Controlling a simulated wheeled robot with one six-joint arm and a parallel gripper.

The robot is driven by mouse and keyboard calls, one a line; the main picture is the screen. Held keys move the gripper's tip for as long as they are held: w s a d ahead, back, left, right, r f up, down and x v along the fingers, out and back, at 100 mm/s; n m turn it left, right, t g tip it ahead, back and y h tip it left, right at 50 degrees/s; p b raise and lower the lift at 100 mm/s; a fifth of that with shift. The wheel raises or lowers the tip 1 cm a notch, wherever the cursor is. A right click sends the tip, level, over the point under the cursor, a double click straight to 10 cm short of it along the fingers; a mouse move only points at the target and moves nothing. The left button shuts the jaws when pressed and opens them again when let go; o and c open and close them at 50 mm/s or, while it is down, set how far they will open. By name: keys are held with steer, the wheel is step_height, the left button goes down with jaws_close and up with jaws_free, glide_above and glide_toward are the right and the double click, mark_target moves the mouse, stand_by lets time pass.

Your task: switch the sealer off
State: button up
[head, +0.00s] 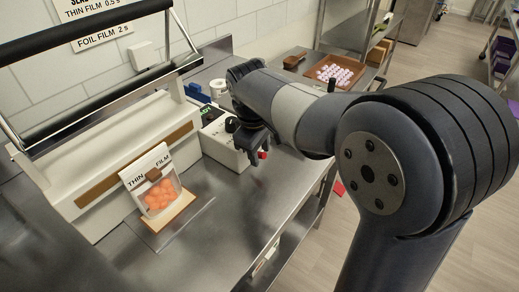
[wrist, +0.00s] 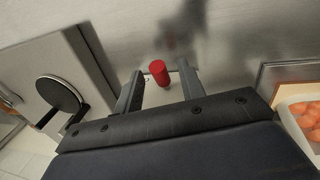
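The sealer (head: 75,190) is a beige machine with a raised black bar (head: 85,30), on the steel bench at left. Its control box (head: 215,140) has a display with green text and a black knob (head: 232,125); the knob also shows in the wrist view (wrist: 62,95). A red-capped lever (head: 262,155) sits at the box's right end. In the wrist view the red cap (wrist: 159,72) lies between the fingertips of my gripper (wrist: 160,82), with gaps on both sides. My gripper (head: 256,146) is open and points down beside the box. The lever's base is mostly hidden.
A pouch of orange gummies (head: 160,195) marked THIN FILM leans at the sealer's front on a small board. A blue item (head: 197,93) and white roll (head: 218,88) stand behind the control box. A tray of candies (head: 335,73) is farther back.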

steer(key=shift+c, duration=0.4)
jaws_close()
